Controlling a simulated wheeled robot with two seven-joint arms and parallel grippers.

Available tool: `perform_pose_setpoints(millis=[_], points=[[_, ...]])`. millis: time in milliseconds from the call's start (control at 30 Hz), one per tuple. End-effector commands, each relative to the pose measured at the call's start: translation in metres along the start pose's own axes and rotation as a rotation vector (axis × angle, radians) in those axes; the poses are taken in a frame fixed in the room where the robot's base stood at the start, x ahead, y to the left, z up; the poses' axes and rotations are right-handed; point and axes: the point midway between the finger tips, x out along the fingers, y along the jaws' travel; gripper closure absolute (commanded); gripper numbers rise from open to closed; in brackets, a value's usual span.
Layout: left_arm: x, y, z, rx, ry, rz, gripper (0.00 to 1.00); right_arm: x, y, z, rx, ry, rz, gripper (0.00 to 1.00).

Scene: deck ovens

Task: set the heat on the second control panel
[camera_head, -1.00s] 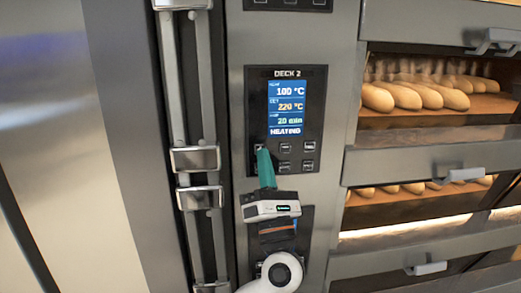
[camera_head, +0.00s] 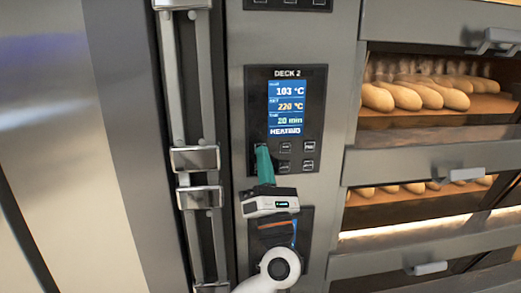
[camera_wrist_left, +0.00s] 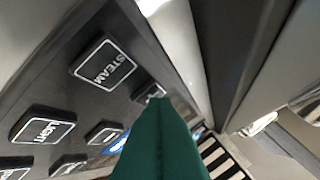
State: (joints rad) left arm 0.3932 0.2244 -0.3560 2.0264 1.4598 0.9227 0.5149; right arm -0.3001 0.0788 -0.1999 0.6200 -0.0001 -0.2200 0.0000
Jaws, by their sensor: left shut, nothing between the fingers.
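The second control panel (camera_head: 315,100), headed DECK 2, is dark and set in the steel oven front. Its blue screen (camera_head: 286,109) reads 103 °C, 220 °C, 20 min and HEATING. Small buttons (camera_head: 309,147) sit in rows below the screen. My left gripper (camera_head: 262,150) is shut and empty, its green fingers pointing up at the left column of buttons and partly hiding it. In the left wrist view, the STEAM button (camera_wrist_left: 103,61) and LIGHT button (camera_wrist_left: 42,125) lie left of the green fingers. Whether the tip touches a button I cannot tell. My right gripper is not in view.
A vertical steel rail with brackets (camera_head: 195,159) stands left of the panel. Oven decks with loaves (camera_head: 420,95) and projecting handles (camera_head: 467,174) are on the right. Another dark panel (camera_head: 307,228) is below, partly behind my left arm.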

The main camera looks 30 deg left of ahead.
Motion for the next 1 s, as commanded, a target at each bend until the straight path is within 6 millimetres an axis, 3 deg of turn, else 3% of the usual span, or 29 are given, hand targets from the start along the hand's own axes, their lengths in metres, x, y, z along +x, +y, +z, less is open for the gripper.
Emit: perform_pose_setpoints(millis=[533,1000], points=[[0.002,0.001,0.001,0.000,0.000,-0.001,1.00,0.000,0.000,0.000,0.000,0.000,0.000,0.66],[-0.009,-0.007,-0.006,0.000,0.000,0.000,1.00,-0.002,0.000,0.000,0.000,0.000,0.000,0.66]])
